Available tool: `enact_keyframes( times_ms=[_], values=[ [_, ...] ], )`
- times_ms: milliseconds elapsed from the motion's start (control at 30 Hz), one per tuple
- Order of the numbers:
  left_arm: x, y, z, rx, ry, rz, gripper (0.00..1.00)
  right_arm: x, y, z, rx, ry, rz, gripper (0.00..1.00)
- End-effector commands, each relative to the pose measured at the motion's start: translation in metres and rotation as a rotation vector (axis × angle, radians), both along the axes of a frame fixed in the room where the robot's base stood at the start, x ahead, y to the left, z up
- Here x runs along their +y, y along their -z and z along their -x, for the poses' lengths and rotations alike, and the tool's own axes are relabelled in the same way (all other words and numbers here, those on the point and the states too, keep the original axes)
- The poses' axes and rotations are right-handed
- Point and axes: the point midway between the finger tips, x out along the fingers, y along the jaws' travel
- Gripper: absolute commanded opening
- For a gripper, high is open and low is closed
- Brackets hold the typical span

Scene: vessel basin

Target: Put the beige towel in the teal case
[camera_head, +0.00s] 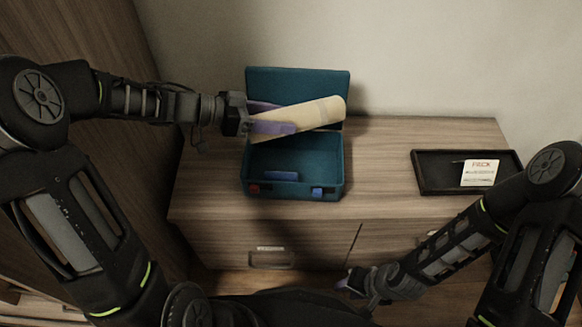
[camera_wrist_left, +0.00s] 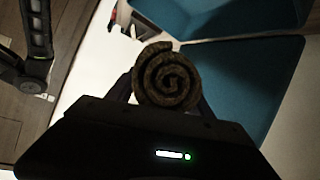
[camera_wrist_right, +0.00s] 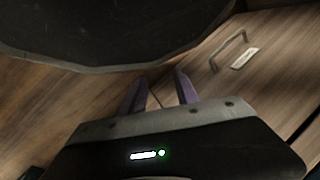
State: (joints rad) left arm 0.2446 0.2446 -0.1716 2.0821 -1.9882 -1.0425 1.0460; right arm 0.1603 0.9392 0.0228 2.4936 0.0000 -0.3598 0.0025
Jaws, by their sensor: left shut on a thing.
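The beige towel (camera_head: 318,114) is rolled up, and its spiral end (camera_wrist_left: 167,78) faces the camera in the left wrist view. My left gripper (camera_head: 272,117) is shut on the towel near its left end and holds it above the teal case, slightly tilted. The teal case (camera_head: 294,189) stands open on the cabinet top, its lid (camera_head: 300,82) raised at the back. A blue thing shows inside the case near its front wall. My right gripper (camera_head: 348,283) is low in front of the cabinet; the right wrist view shows its fingers (camera_wrist_right: 160,92) apart with nothing between them.
A black tray (camera_head: 436,183) with a white card (camera_head: 480,173) on it lies at the right of the cabinet top. Bare wood (camera_head: 385,160) lies between case and tray. The cabinet front has a drawer handle (camera_head: 271,259). Walls close in the left and back.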

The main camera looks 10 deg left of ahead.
Motion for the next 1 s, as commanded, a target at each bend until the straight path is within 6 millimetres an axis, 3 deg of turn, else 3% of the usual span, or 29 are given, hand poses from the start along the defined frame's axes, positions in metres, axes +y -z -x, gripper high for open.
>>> enact_keyframes(
  times_ms=[267, 667, 1000],
  values=[
    [0.0, 0.045, 0.0, 0.004, -0.001, 0.002, 0.15, -0.005, 0.024, -0.006, -0.009, 0.013, 0.008, 0.36],
    [0.0, 0.05, 0.0, 0.001, -0.001, 0.0, 0.15, -0.006, 0.025, -0.007, -0.011, 0.016, 0.01, 0.36],
    [0.0, 0.098, 0.0, 0.001, -0.002, 0.0, 0.15, -0.012, 0.05, -0.012, -0.02, 0.028, 0.018, 0.36]
  ],
)
